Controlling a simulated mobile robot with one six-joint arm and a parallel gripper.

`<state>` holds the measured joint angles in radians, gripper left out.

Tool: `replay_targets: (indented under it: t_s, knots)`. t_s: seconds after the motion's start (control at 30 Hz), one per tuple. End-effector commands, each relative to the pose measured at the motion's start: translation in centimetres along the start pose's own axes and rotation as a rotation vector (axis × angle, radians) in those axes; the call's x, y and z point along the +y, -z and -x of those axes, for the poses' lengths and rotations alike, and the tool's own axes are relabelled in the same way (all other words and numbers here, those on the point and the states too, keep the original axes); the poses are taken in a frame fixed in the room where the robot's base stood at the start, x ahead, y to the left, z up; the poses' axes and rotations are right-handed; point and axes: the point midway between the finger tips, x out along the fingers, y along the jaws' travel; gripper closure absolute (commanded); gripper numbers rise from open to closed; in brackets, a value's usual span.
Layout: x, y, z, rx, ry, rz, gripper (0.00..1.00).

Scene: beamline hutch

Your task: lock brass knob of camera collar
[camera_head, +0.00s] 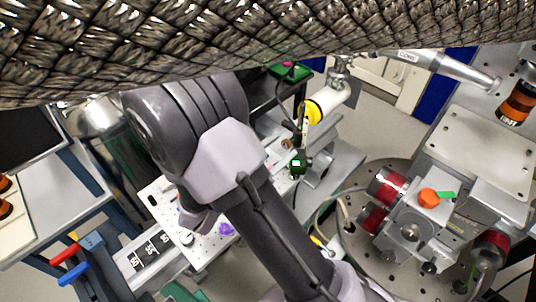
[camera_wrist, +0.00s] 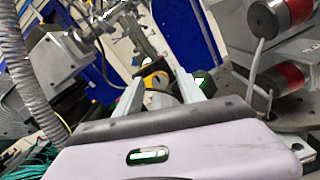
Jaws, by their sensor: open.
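In the head view a white cylindrical camera (camera_head: 335,98) with a yellow ring (camera_head: 313,112) sits on a stand behind my arm. A small brass-coloured knob (camera_head: 288,143) shows below it, beside a green block (camera_head: 298,163). Whether this knob belongs to the camera collar is hard to tell. In the wrist view my gripper (camera_wrist: 159,77) is open, its two pale fingers apart. A yellow part (camera_wrist: 149,69) and a dark round part show between and beyond the fingers, with a green block (camera_wrist: 204,82) just right of them. I see no contact. My gripper is not clearly visible in the head view.
A round perforated plate (camera_head: 365,250) with red-banded cylinders (camera_head: 387,187) and an orange knob (camera_head: 429,198) stands at right. A bench (camera_head: 45,190) with a dark monitor is at left. A braided hose spans the top of the head view. Bare floor shows at the back.

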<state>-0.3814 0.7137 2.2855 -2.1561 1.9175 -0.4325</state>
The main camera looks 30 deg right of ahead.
Motion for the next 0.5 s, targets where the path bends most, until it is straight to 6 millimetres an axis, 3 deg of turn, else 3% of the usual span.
replay_targets:
  t_s: [0.17, 0.5]
  knots:
    - [0.3, -0.3, 3.5, 0.002, -0.007, 0.001, 0.54]
    - [0.2, -0.3, 14.0, 0.002, -0.006, -0.001, 0.54]
